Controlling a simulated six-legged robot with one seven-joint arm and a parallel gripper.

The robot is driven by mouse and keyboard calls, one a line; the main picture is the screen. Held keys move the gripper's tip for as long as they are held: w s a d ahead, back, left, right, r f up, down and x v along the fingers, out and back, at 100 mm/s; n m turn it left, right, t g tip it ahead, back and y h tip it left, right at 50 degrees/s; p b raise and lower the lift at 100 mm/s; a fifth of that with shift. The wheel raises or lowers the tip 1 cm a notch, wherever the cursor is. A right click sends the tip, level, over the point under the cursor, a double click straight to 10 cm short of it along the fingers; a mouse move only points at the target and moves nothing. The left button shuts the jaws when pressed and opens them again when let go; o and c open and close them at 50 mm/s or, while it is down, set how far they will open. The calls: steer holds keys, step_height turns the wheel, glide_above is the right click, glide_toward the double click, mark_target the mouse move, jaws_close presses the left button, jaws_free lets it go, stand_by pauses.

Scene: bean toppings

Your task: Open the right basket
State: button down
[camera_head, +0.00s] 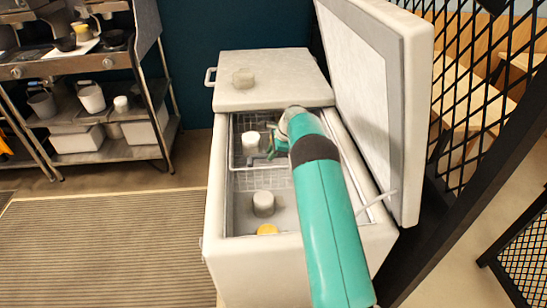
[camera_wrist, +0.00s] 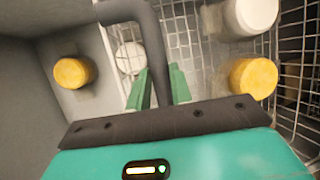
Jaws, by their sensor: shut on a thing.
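A white chest freezer (camera_head: 222,190) stands with its right lid (camera_head: 375,90) raised. Inside, a wire basket (camera_head: 240,180) shows, and in the wrist view its mesh (camera_wrist: 290,60) runs along the right. My gripper (camera_head: 275,149) is down inside the freezer, near the basket. In the wrist view my gripper (camera_wrist: 163,88) has its green fingers on either side of a dark grey bent bar (camera_wrist: 153,35), shut on it. The bar looks like a handle; my arm hides part of the basket, so I cannot tell exactly where it joins.
A white-topped jar (camera_head: 250,142), a grey-white jar (camera_head: 264,204) and a yellow-topped jar (camera_head: 267,230) sit inside the freezer. Another jar (camera_head: 243,77) stands on the closed left lid (camera_head: 275,75). A metal shelf (camera_head: 90,70) is at left. A black lattice (camera_head: 470,80) is at right.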

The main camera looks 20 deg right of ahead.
steer(key=shift+w+d, duration=0.15)
steer(key=shift+w, duration=0.6)
steer(key=shift+w+d, duration=0.15)
steer(key=shift+w, duration=0.55)
steer(key=c, duration=1.3)
jaws_free()
steer(key=shift+o, duration=0.2)
steer(key=shift+r, duration=0.1)
steer(key=v, duration=1.3)
steer(key=shift+r, duration=0.3)
steer(key=shift+s+d, duration=0.1)
